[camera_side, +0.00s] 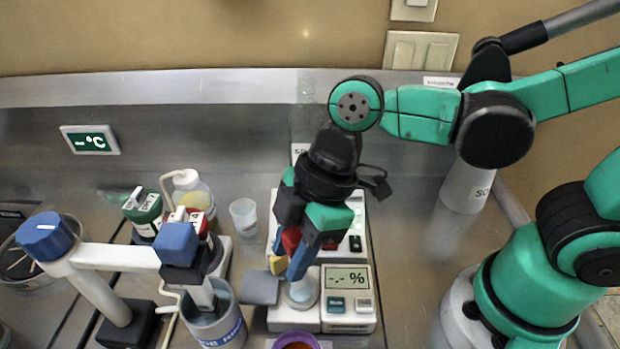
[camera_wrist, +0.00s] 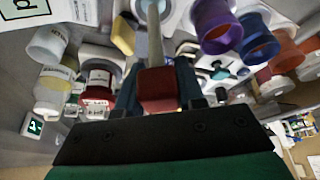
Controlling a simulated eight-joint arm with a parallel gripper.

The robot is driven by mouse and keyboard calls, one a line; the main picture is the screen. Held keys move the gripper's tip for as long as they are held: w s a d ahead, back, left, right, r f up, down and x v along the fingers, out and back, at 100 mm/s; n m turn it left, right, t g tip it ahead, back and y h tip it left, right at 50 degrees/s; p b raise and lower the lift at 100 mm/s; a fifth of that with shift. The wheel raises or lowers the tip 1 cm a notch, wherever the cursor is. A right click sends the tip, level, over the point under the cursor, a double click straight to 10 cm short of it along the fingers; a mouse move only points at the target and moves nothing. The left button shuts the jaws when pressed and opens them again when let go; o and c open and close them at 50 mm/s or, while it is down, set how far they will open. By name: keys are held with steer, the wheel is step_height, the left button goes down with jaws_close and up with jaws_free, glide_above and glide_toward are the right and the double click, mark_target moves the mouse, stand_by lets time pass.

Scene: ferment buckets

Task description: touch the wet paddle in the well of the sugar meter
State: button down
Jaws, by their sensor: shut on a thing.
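The sugar meter (camera_side: 346,312) is a pale box with a "-.- %" display and buttons. Its round, pale-rimmed well (camera_side: 300,292) is at the left of the display, with a grey flap (camera_side: 260,290) beside it. My gripper (camera_side: 296,262) points down just above the well. It is shut on the red grip of the paddle (camera_side: 290,240). In the wrist view the red-gripped paddle (camera_wrist: 157,88) sits between my fingers (camera_wrist: 157,96), its pale shaft running away towards a pale ring. The fingers hide the tip in the side view, so I cannot tell whether it touches the well.
A stirrer stand with a blue knob (camera_side: 45,235) and a bucket (camera_side: 215,325) stand at left. Behind are a green jar (camera_side: 143,212), a bottle (camera_side: 190,185) and a clear cup (camera_side: 243,217). A purple-rimmed cup (camera_side: 297,341) is in front of the meter. Bare steel lies right of it.

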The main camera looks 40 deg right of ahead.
steer(key=shift+r, duration=2.3)
